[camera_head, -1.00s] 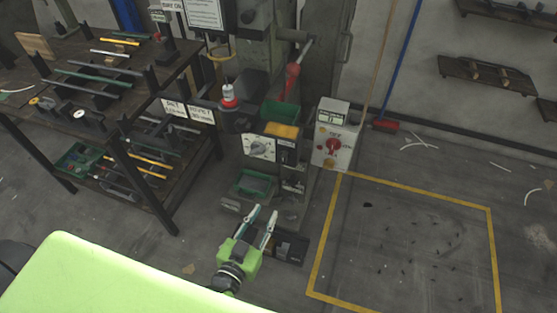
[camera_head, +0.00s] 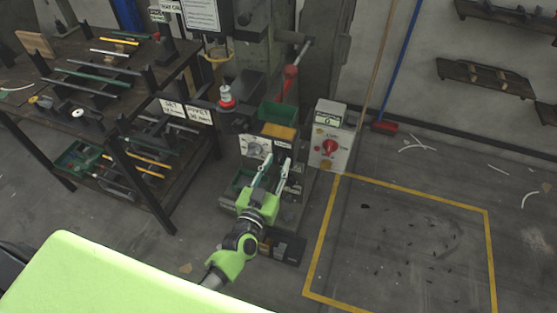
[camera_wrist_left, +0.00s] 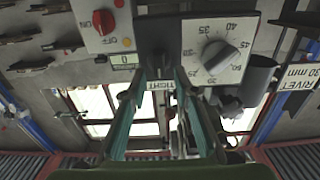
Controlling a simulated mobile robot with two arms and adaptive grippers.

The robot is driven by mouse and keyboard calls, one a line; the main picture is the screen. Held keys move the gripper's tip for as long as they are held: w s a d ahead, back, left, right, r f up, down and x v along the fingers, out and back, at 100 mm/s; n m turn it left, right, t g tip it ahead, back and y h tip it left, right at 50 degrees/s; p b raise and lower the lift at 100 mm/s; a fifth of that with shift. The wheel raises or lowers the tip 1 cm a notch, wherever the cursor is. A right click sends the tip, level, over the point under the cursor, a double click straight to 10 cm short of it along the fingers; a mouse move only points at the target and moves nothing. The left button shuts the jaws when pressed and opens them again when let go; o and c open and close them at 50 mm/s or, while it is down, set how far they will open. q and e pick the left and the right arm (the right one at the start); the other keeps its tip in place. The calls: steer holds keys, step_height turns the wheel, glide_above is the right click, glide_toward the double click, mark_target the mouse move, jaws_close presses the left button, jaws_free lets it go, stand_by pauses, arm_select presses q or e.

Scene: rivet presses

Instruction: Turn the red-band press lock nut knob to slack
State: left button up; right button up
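The press has a red band (camera_head: 227,101) around its upright post. On its front is a white dial plate with a grey knob (camera_head: 257,151), also in the left wrist view (camera_wrist_left: 219,56), numbered around 30 to 45. Beside the dial is a dark panel (camera_wrist_left: 160,38); a white label reading TIGHT (camera_wrist_left: 165,85) shows upside down between my fingers. I cannot make out the lock nut knob itself. My left gripper (camera_head: 274,166) is open and empty, its fingers pointing at the press front below the panel. In the wrist view its two fingers (camera_wrist_left: 162,92) stand apart. My right gripper is not in view.
A grey control box (camera_head: 331,140) with a red knob stands just right of the press. Green (camera_head: 279,115) and yellow (camera_head: 279,131) bins sit above the panel. A workbench with tools (camera_head: 95,75) is at left. The yellow-marked floor at right is mostly clear.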

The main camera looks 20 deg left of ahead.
arm_select(q)
steer(key=shift+w+d, duration=0.1)
steer(key=shift+w, duration=0.75)
steer(key=shift+c, duration=0.4)
jaws_close()
